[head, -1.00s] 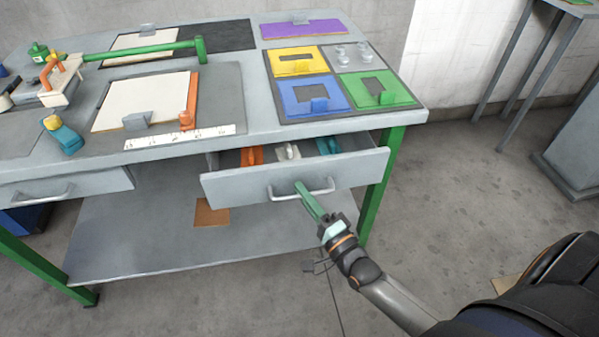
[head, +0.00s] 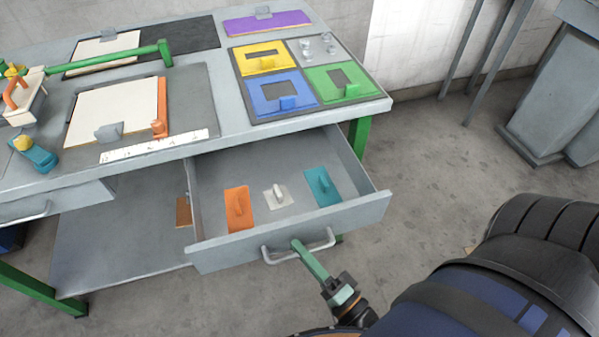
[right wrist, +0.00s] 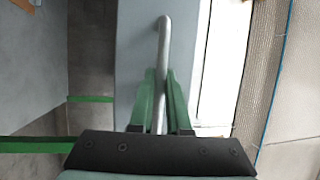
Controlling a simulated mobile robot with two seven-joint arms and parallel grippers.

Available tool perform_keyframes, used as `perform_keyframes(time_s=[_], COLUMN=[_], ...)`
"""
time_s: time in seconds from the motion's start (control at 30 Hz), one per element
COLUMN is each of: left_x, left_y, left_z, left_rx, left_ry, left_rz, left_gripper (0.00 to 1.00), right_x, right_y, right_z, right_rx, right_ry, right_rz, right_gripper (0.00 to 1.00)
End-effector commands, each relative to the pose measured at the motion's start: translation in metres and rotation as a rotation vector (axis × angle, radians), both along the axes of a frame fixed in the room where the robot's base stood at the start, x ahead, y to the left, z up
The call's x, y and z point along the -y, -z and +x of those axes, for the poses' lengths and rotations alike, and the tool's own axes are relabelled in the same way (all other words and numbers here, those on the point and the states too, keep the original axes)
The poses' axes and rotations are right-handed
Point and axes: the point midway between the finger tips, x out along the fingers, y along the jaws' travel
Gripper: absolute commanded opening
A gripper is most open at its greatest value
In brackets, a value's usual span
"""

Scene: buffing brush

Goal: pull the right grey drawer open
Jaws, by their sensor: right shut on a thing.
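The right grey drawer (head: 220,257) stands well out from under the workbench, with its inside showing. Its handle (head: 328,240) is a grey bar on the front panel. My right gripper (head: 298,246) has its green fingers at this handle, in front of the drawer. In the right wrist view the green fingers (right wrist: 160,100) are closed around the handle bar (right wrist: 164,45). My left gripper is not in view.
In the drawer lie an orange piece (head: 238,212), a white piece (head: 277,197) and a teal piece (head: 323,187). The workbench top (head: 222,100) carries coloured plates and tools. A second grey drawer (head: 70,199) is at the left.

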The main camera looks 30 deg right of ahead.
Motion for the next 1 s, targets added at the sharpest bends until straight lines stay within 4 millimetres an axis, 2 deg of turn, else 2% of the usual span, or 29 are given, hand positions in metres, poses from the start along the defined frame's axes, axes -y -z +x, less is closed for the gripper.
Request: perform_keyframes(time_s=[0.27, 0.3, 0.4, 1.0], left_x=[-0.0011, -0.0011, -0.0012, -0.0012], left_y=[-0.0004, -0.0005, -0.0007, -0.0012], left_z=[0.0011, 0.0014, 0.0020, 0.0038], left_rx=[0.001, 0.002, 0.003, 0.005], left_ry=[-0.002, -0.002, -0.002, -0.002], left_rz=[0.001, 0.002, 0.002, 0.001], left_gripper=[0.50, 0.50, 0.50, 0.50], right_x=[0.0007, 0.0007, 0.0005, -0.0023], right_y=[0.0003, 0.0003, 0.0003, 0.0019], right_z=[-0.0003, -0.0003, -0.0002, 0.0020], right_rx=[-0.001, -0.001, -0.001, 0.000], right_ry=[0.001, 0.001, 0.001, -0.001], right_rz=[-0.001, -0.001, -0.001, 0.001], right_gripper=[0.00, 0.16, 0.27, 0.27])
